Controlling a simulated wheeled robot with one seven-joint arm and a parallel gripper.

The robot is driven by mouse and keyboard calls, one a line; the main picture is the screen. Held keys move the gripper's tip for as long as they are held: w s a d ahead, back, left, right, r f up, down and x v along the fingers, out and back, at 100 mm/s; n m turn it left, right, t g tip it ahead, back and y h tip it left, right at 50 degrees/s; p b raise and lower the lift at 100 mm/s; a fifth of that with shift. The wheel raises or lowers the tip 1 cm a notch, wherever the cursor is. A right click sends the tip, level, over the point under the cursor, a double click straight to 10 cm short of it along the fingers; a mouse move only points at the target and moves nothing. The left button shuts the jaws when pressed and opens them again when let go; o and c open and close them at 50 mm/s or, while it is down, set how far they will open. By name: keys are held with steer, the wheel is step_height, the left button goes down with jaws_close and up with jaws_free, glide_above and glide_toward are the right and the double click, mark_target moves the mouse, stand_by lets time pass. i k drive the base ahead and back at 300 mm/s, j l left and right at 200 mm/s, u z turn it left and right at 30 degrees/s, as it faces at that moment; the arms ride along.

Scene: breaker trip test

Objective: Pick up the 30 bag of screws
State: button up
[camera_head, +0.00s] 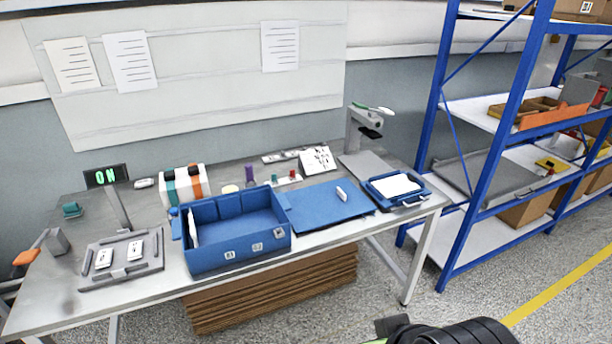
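I cannot pick out a bag marked 30 for certain. A blue open bin (237,252) with small number labels on its front stands mid-table, and a thin white item (193,228) leans upright inside its left end. A grey tray (92,283) at the left holds two small white pieces, a left one (103,259) and a right one (135,250), with dark marks too small to read. A small white item (341,193) lies on the blue mat (322,208). Black parts of my arm show at the bottom right edge; my gripper's fingers do not show.
A blue tray with a white sheet (396,186) sits at the table's right end. Behind the bin are a striped box (185,184), small coloured items and an ON display (107,176). A blue-framed shelf (500,130) stands right, with open floor before it.

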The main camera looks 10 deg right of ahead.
mark_target(105, 258)
steer(key=u, duration=1.35)
